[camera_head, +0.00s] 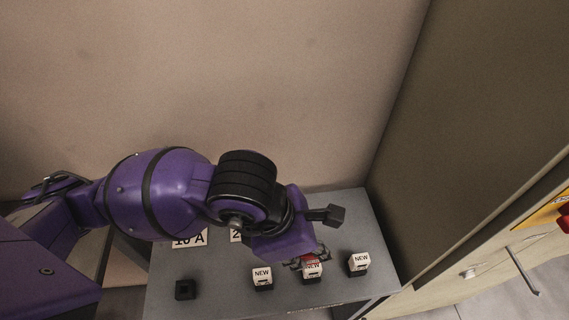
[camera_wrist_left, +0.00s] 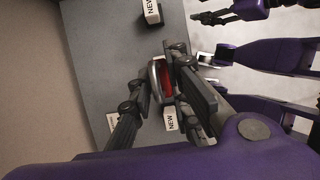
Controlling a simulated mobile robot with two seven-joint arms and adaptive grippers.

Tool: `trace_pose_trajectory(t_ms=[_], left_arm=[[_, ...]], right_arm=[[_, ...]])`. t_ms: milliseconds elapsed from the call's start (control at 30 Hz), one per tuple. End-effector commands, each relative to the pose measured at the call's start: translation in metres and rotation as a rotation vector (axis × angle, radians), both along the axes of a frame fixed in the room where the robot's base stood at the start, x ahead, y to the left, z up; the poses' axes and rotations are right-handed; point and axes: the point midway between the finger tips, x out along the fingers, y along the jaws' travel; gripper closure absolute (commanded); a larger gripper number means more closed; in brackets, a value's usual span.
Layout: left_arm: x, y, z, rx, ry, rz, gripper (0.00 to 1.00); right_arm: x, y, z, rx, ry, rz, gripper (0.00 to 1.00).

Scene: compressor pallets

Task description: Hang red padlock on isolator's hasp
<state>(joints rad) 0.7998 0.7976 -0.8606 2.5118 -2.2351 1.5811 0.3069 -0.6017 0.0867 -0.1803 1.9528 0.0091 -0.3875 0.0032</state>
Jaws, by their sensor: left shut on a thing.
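The red padlock (camera_wrist_left: 167,82) shows in the left wrist view as a red body with a pale metallic edge, between the fingers of my left gripper (camera_wrist_left: 160,76). My left gripper is shut on it over the grey table. In the head view my left gripper (camera_head: 308,259) points down by the middle NEW block, and only a little red of the padlock (camera_head: 310,260) shows under it. At the right edge, a yellow plate (camera_head: 548,213) with a red part (camera_head: 564,222) is cut off; it may be the isolator. I cannot make out a hasp. A dark gripper (camera_wrist_left: 208,18), apparently my right, shows in the wrist view, its jaws unclear.
The grey table (camera_head: 220,300) carries white-topped NEW blocks (camera_head: 262,275), (camera_head: 359,262) and a black block (camera_head: 185,289). A "10 A" label (camera_head: 189,239) stands behind. A tall panel (camera_head: 470,110) and a cabinet with a handle (camera_head: 522,270) bound the right side.

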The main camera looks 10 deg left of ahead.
Motion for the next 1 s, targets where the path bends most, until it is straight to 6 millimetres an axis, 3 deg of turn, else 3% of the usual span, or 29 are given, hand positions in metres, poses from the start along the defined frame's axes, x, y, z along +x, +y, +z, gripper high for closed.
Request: trace_pose_trajectory(t_ms=[233, 533, 733, 1000], left_arm=[[0.007, -0.001, -0.001, -0.001, -0.007, -0.003, 1.0], [0.048, -0.001, -0.03, -0.002, 0.003, -0.004, 1.0], [0.097, 0.001, -0.039, 0.002, -0.005, 0.003, 1.0], [0.13, 0.001, -0.082, 0.0, -0.006, -0.003, 1.0]], right_arm=[[-0.003, 0.0, -0.005, -0.001, 0.008, 0.001, 0.6], [-0.028, -0.013, -0.063, -0.029, 0.059, -0.004, 0.6], [-0.01, -0.009, -0.052, -0.024, 0.028, -0.004, 0.6], [-0.013, -0.007, -0.054, -0.021, 0.033, -0.003, 0.6]])
